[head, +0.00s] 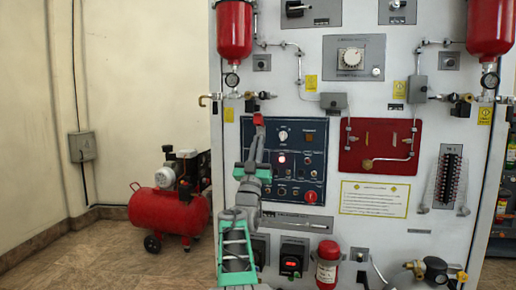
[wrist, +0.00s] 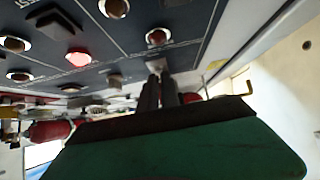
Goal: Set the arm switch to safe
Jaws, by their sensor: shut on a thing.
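The dark blue switch panel (head: 318,140) is on the white trainer board, with several lamps, knobs and switches. My gripper (head: 258,128) is at the panel's upper left. In the wrist view my gripper (wrist: 162,82) has its dark fingers close together against the panel face. They are shut on a small part that I take to be the arm switch (wrist: 156,65); only a bit of it shows between and beyond the fingertips. A red piece (head: 258,119) shows at the fingertips in the head view. The labels are too small to read, so the switch's setting cannot be told.
A red lamp (head: 281,159) glows on the panel, and it also shows in the wrist view (wrist: 78,57). A white knob (head: 283,136) stands right of my gripper. A red plate with piping (head: 381,145) is further right. A red compressor (head: 168,209) stands on the floor at left.

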